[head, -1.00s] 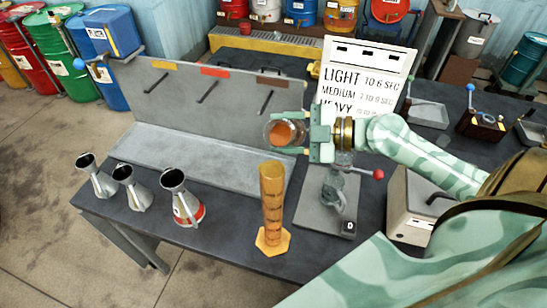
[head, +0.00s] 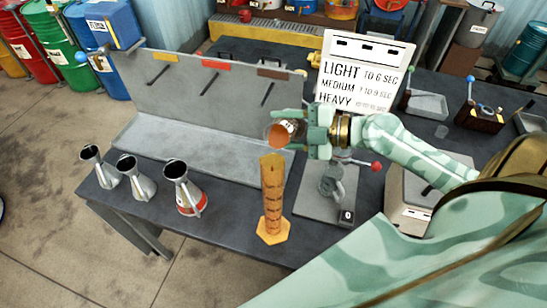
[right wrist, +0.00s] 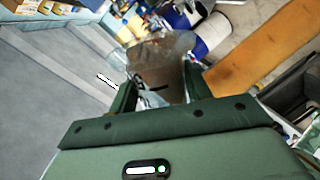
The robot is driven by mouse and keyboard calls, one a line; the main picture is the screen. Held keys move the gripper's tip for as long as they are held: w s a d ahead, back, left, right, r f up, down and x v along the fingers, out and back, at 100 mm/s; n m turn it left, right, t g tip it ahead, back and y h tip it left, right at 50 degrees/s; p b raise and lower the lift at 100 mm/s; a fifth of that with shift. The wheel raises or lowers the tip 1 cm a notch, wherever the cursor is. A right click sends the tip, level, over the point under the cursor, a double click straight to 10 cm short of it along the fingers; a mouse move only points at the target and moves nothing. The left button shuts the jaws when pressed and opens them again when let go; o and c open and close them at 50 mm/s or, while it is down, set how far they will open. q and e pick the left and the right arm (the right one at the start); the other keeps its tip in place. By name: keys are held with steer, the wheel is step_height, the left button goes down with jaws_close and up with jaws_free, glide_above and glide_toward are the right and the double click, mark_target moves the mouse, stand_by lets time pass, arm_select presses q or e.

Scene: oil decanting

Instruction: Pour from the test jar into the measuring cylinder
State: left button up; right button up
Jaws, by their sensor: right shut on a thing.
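The test jar (head: 279,134) is a clear vessel with orange-brown liquid. My right gripper (head: 301,130) is shut on it and holds it just above the top of the measuring cylinder (head: 272,197). The jar is tilted, its orange end to the left and down. I cannot make out a stream between them. The cylinder is tall, amber and upright on a hexagonal foot on the table; its fill level is unclear. In the right wrist view the jar (right wrist: 160,72) sits between the fingers, with an orange-brown shape, probably the cylinder, to its right. My left gripper is not in view.
Several metal jugs (head: 184,187) stand at the table's left front. A grey back panel (head: 205,95) rises behind. A grey stand (head: 332,190) is close to the cylinder's right. A sign (head: 360,75) stands behind my right arm. Table is bare between jugs and cylinder.

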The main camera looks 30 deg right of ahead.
steer(key=shift+f+n+p, duration=0.15)
steer(key=shift+n+p, duration=0.25)
steer(key=shift+f+n+h+p, duration=0.15)
steer(key=shift+n+h+p, duration=0.2)
steer(key=shift+p, duration=0.25)
stand_by(1.1)
steer(key=shift+s+a+r+n+t+h+b, duration=0.1)
steer(key=shift+a+r+n+t+h+b, duration=0.1)
steer(key=shift+r+n+b, duration=0.25)
steer(key=shift+s+a+r+n+t+h+b, duration=0.1)
steer(key=shift+r+n+t+h+b, duration=0.1)
steer(key=shift+n, duration=0.4)
stand_by(2.2)
steer(key=shift+s+a+r+n+t, duration=0.15)
steer(key=shift+r+n, duration=0.15)
steer(key=shift+n, duration=0.15)
steer(key=shift+a+r+n+t, duration=0.15)
steer(key=shift+r+n, duration=0.1)
steer(key=shift+n, duration=0.2)
stand_by(1.2)
steer(key=shift+d+f+m, duration=0.25)
steer(key=shift+m, duration=0.15)
steer(key=shift+w+d+f+m, duration=0.25)
steer(key=shift+f+m, duration=0.25)
steer(key=shift+m, duration=0.4)
